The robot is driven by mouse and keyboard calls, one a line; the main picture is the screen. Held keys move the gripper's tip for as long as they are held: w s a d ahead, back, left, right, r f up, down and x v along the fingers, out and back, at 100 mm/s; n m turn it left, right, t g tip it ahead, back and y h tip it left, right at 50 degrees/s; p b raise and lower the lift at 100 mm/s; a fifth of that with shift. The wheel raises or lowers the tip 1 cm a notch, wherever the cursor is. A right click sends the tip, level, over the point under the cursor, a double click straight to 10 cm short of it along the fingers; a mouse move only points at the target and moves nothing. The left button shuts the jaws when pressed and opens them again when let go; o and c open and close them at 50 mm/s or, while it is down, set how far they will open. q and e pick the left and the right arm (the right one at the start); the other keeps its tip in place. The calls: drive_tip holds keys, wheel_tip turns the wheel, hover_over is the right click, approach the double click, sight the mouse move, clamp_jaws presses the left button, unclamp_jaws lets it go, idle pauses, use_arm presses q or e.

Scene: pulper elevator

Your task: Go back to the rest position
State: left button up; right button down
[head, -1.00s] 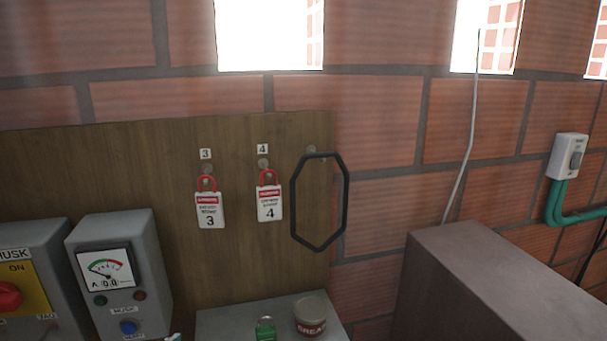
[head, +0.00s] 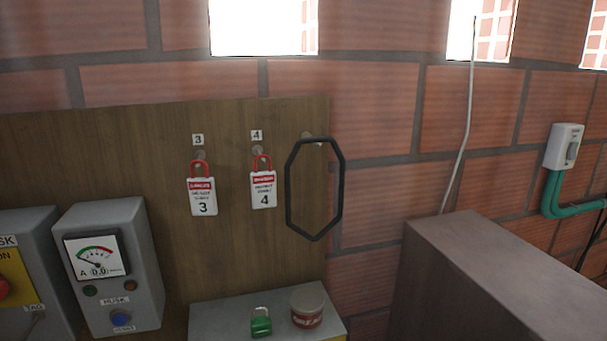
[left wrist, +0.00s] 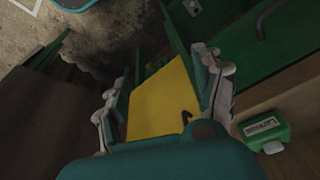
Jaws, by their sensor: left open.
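My left gripper (left wrist: 165,110) shows in the left wrist view with its two fingers spread apart. It is open, and I see nothing held between the fingers. A yellow surface (left wrist: 160,95) lies behind the gap between them; whether they touch it I cannot tell. Neither gripper shows in the head view. My right gripper is out of sight.
A wooden board (head: 100,150) carries tags 3 (head: 202,197) and 4 (head: 263,190) and a black octagonal ring (head: 289,190). Below are a gauge box (head: 140,260), a green padlock (head: 261,326) and a grease tin (head: 307,308). A brown block (head: 490,280) stands right.

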use_arm(q)
drive_tip(key=s+a+f+g+b, duration=0.1)
drive_tip(key=s+f+b, duration=0.25)
drive_tip(key=f, duration=0.85)
drive_tip(key=s+f+b, duration=0.2)
drive_tip(key=s+f, duration=0.2)
drive_tip(key=f, duration=0.7)
drive_tip(key=s+a+f+g+b, duration=0.1)
drive_tip(key=s+f+b, duration=0.25)
drive_tip(key=f, duration=0.85)
drive_tip(key=s+a+f+b, duration=0.1)
drive_tip(key=s+f, duration=0.5)
drive_tip(key=s, duration=0.3)
drive_tip(key=shift+a+f, duration=0.15)
drive_tip(key=shift+f, duration=0.2)
